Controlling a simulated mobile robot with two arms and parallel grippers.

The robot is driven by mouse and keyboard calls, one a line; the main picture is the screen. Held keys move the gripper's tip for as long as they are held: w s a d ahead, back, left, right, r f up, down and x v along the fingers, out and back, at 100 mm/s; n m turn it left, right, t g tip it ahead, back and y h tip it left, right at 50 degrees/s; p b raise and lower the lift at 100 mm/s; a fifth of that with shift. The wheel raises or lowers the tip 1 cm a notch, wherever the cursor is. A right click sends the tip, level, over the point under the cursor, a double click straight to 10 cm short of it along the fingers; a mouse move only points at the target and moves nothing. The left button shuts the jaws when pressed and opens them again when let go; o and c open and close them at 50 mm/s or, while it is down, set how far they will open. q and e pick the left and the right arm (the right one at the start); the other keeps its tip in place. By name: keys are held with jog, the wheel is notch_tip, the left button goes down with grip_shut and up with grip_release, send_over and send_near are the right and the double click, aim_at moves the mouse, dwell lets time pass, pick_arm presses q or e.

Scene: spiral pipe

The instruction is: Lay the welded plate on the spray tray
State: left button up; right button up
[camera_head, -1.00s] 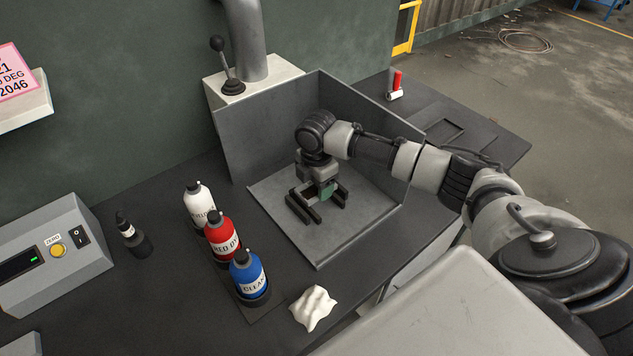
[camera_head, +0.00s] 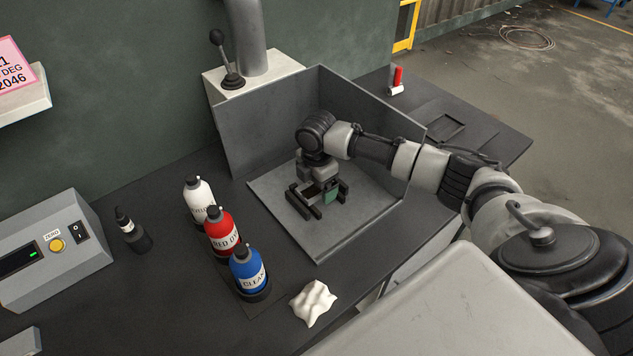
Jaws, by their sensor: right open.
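The spray tray (camera_head: 355,222) is a grey metal tray with raised walls at its back and right side, on the dark bench. My right gripper (camera_head: 320,204) points down over the middle of the tray, with its two dark fingers apart. A small dark green flat piece (camera_head: 331,196) shows between the fingers, close to the right one. It may be the welded plate; its full shape is hidden by the gripper, and I cannot tell whether it touches the tray floor. My left gripper is not in view.
White (camera_head: 198,199), red (camera_head: 221,234) and blue (camera_head: 248,271) bottles stand in a row left of the tray. A crumpled white cloth (camera_head: 313,303) lies in front. A grey box with a display (camera_head: 55,250) and a small dark bottle (camera_head: 132,230) are at left. A lever (camera_head: 226,60) stands behind.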

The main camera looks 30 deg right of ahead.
notch_tip(320, 180, up, 11)
jog(key=b, duration=0.1)
dwell(0.3)
jog(key=shift+r, duration=0.1)
